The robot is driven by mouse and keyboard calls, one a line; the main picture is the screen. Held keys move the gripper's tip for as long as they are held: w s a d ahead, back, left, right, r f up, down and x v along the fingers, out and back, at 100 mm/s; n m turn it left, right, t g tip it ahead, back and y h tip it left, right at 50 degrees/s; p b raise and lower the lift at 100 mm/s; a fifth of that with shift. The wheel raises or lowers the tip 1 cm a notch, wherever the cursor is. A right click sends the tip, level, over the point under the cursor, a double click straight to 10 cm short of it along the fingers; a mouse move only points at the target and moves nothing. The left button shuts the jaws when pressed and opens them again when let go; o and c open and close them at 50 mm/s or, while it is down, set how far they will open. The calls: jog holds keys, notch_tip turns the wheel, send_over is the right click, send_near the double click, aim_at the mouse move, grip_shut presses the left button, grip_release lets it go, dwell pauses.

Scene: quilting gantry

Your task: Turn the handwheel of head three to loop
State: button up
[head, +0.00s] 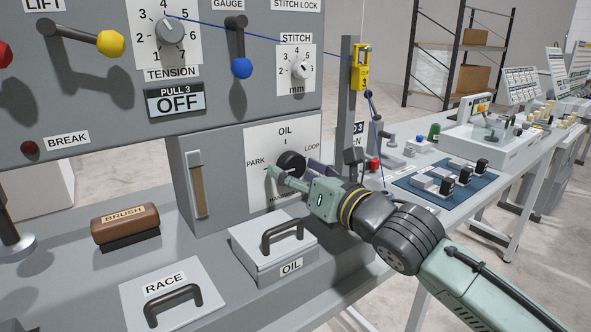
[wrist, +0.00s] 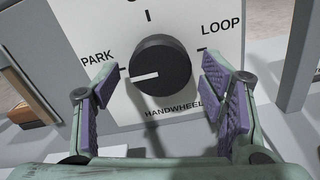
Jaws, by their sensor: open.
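The handwheel is a black round knob (wrist: 161,65) on a white dial plate marked PARK, OIL and LOOP. In the wrist view its white pointer line lies on the left side, aimed left and slightly down, just below the PARK mark. It also shows in the head view (head: 291,163), partly hidden by my gripper. My gripper (head: 287,173) is in front of the dial. In the wrist view its purple-padded fingers (wrist: 162,88) are spread apart, one on each side of the knob and clear of it. Nothing is between the pads but the knob beyond.
Below the dial is a grey OIL box (head: 275,249) with a handle. A brown brush (head: 125,223) lies to the left. A thin post (head: 346,95) with a yellow thread guide (head: 361,68) and blue thread stands just right of the panel, close to my arm.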

jog(key=shift+w+a, duration=0.2)
jog(key=shift+w, duration=0.05)
jog(key=shift+c, duration=0.2)
jog(key=c, duration=1.1)
